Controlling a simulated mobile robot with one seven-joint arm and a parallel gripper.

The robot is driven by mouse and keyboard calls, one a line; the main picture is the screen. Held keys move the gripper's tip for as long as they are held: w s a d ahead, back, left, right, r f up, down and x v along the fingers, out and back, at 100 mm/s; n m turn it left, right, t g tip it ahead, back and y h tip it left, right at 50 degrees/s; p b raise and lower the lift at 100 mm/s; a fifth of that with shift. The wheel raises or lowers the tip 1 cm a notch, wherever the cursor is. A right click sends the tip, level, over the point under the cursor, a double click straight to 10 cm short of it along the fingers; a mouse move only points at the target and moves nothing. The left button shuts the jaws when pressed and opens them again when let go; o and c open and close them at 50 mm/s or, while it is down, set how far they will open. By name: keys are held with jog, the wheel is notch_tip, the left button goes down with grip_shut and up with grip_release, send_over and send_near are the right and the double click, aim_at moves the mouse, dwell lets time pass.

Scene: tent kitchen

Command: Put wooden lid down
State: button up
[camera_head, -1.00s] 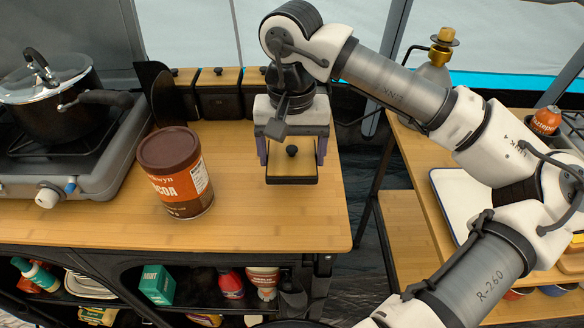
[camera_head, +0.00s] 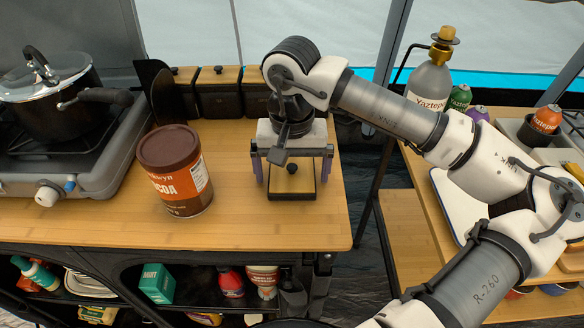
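The wooden lid (camera_head: 291,185) is a small square light-wood piece with dark edges and a black knob on top. It lies flat, knob up, on the wooden counter near its right end. My gripper (camera_head: 292,172) is directly above it, pointing down, with one finger on each side. The fingers are spread wider than the lid, with a gap showing at both sides, so it is open. My wrist hides what is behind the lid.
A brown cocoa tin (camera_head: 175,170) stands to the left on the counter (camera_head: 240,225). Black canisters with wooden lids (camera_head: 219,92) line the back. A stove with a pot (camera_head: 60,95) is at far left. The counter in front of the lid is clear.

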aim_at(292, 167)
jog(key=shift+r, duration=0.1)
notch_tip(292, 167, up, 12)
dwell(0.6)
jog(key=shift+r, duration=0.1)
